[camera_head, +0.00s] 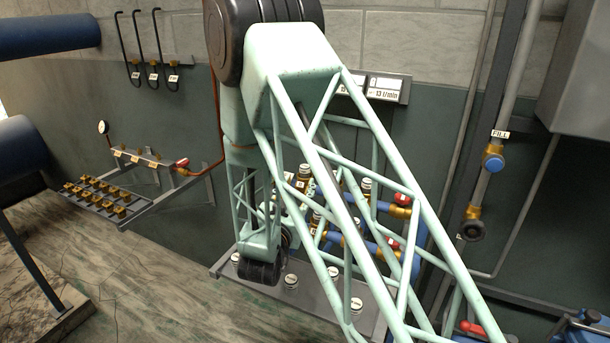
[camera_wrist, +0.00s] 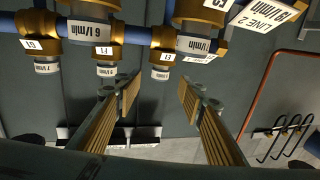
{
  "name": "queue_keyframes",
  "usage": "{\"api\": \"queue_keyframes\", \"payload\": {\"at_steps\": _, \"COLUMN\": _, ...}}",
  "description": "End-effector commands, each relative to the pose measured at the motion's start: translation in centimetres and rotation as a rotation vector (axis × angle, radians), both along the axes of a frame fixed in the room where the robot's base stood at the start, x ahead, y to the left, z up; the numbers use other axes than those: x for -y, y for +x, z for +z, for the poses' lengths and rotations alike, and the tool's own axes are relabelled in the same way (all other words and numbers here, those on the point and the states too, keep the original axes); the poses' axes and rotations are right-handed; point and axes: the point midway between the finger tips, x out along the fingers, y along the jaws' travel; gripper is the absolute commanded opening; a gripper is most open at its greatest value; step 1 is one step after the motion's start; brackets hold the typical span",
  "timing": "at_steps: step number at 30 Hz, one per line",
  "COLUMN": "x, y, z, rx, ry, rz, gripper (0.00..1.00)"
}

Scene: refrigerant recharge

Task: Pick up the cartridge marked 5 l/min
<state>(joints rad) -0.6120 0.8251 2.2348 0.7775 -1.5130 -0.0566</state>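In the head view, several white-topped cartridges (camera_head: 291,281) stand in a grey tray (camera_head: 320,301) below the valve pipes; their markings are too small to read. I cannot tell which is marked 5 l/min. Another l/min label (camera_wrist: 193,45) is at upper centre. My gripper (camera_wrist: 158,90) is open, its ribbed fingers apart with nothing between them. In the head view it is largely hidden by my arm.
Blue pipes (camera_head: 350,238) with brass fittings and red-handled valves run behind my arm. A rack of brass fittings (camera_head: 103,195) and a gauge (camera_head: 102,127) are at left. Black hooks (camera_head: 152,60) hang on the wall.

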Motion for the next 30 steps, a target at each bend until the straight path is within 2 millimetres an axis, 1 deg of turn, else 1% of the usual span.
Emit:
{"api": "queue_keyframes", "payload": {"at_steps": 1, "x": 0.2, "y": 0.7, "z": -0.1, "rx": 0.001, "ry": 0.001, "rz": -0.002, "gripper": 0.36}}
{"api": "queue_keyframes", "payload": {"at_steps": 6, "x": 0.5, "y": 2.9, "z": 0.0, "rx": 0.001, "ry": 0.001, "rz": -0.001, "gripper": 0.36}}
{"api": "queue_keyframes", "payload": {"at_steps": 12, "x": 0.8, "y": 4.6, "z": 0.0, "rx": 0.0, "ry": 0.0, "rz": -0.001, "gripper": 0.36}}
{"api": "queue_keyframes", "payload": {"at_steps": 16, "x": 0.8, "y": 5.0, "z": 0.0, "rx": 0.0, "ry": -0.001, "rz": 0.0, "gripper": 0.36}}
{"api": "queue_keyframes", "payload": {"at_steps": 26, "x": 0.8, "y": 5.0, "z": 0.0, "rx": 0.0, "ry": -0.001, "rz": 0.0, "gripper": 0.36}}
{"api": "queue_keyframes", "payload": {"at_steps": 30, "x": 0.9, "y": 5.5, "z": 0.0, "rx": 0.0, "ry": 0.0, "rz": 0.0, "gripper": 0.36}}
